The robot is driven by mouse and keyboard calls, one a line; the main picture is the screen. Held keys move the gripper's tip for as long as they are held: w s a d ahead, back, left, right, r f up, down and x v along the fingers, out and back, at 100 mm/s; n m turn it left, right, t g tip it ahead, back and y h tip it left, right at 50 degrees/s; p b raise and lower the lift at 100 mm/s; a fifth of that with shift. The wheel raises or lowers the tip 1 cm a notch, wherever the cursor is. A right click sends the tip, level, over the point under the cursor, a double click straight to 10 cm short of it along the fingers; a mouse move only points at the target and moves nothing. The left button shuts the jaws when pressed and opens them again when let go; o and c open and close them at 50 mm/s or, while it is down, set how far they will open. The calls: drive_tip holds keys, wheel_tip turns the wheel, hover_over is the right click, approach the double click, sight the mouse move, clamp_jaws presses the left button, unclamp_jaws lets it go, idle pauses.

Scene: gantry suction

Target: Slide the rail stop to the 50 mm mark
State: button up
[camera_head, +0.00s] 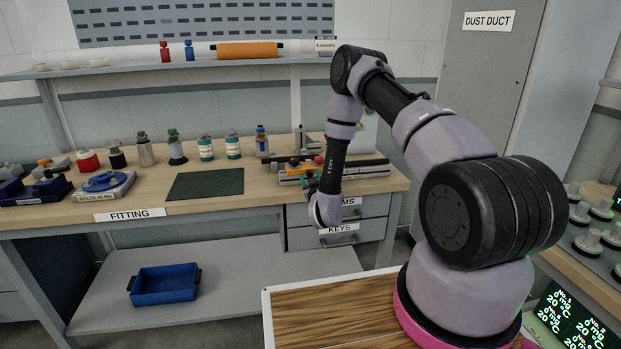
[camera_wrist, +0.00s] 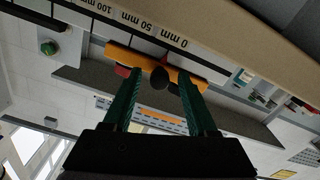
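In the wrist view the rail stop (camera_wrist: 190,72) is an orange bar with a dark round knob and a small red pointer. The pointer is near the 0 mm label on the rail's scale (camera_wrist: 128,18); the 50 mm and 100 mm labels lie further left. My gripper (camera_wrist: 160,78) is open, its two green fingers reaching toward the stop with the knob between them. I cannot tell whether either finger touches. In the head view my gripper (camera_head: 318,192) is at the front of the rail fixture (camera_head: 371,165), where my arm hides part of the stop.
A green knob (camera_wrist: 48,47) shows beyond the 100 mm label in the wrist view. Several bottles (camera_head: 205,148) and a dark green mat (camera_head: 205,184) are left of the fixture on the bench. Drawers (camera_head: 365,208) are below it, and a shelf (camera_head: 200,62) runs behind.

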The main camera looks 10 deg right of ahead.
clamp_jaws()
idle(1.3)
